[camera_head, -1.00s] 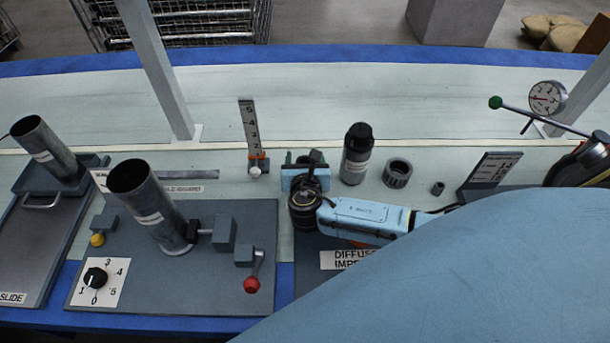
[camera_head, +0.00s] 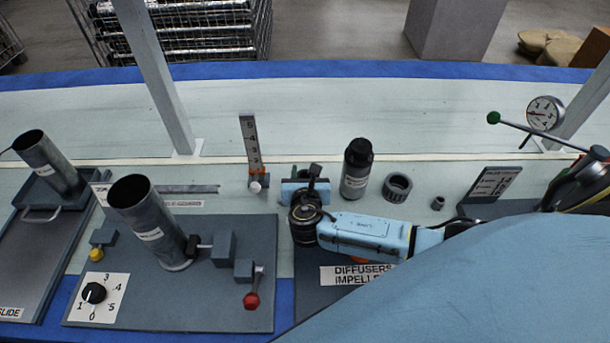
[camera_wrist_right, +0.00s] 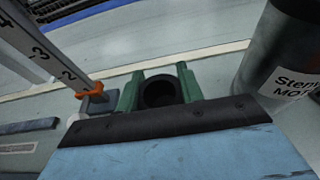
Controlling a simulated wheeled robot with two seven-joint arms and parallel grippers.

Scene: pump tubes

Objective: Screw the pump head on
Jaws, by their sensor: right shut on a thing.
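My right gripper (camera_wrist_right: 160,90) has two green fingers, closed on the sides of a dark round hollow piece (camera_wrist_right: 160,94) that I take for the pump head. In the head view the gripper (camera_head: 312,174) is beyond its blue body, and the dark piece there is small and partly hidden. I cannot tell whether the piece touches anything below it. A grey metal tube (camera_head: 148,222) stands tilted in the picture on the grey plate to the left, its top open. My left gripper does not show.
A dark labelled canister (camera_head: 356,170) stands just right of the gripper; a grey ring (camera_head: 397,188) and small nut (camera_head: 438,203) lie further right. An upright scale (camera_head: 250,145) with an orange marker is close on the left. The bench behind is clear.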

